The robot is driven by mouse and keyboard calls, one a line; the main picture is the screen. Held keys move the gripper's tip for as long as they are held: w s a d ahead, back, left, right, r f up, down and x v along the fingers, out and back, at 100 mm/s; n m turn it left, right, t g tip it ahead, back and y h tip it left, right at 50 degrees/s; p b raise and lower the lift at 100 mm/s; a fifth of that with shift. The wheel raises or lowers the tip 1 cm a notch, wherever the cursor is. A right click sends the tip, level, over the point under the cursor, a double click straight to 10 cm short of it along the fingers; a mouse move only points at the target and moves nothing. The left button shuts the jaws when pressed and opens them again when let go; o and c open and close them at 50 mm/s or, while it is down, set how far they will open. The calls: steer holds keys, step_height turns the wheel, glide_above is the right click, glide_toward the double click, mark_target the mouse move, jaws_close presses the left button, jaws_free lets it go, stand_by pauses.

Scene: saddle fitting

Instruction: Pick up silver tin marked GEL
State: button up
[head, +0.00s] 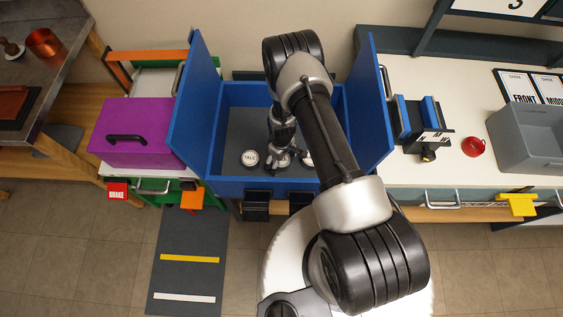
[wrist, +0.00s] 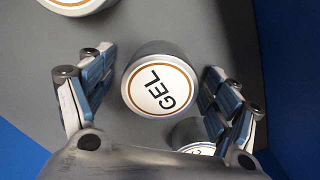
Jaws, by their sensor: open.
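The silver tin marked GEL (wrist: 160,86) has a white lid with a brown ring and stands on the grey floor of a blue box (head: 258,186). In the wrist view it sits between the two open fingers of my gripper (wrist: 158,100), with a gap visible on each side. In the head view my gripper (head: 281,158) reaches down into the box, and my arm hides part of the box and the tin's label there.
A tin marked TALC (head: 250,157) stands left of my gripper in the box. Other tins (wrist: 75,4) show at the wrist view's upper left and lower right (wrist: 193,135). Raised blue flaps (head: 196,100) flank the box. A purple case (head: 135,132) stands to its left.

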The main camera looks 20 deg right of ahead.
steer(key=shift+r, duration=0.1)
steer(key=shift+c, duration=0.3)
steer(key=c, duration=1.2)
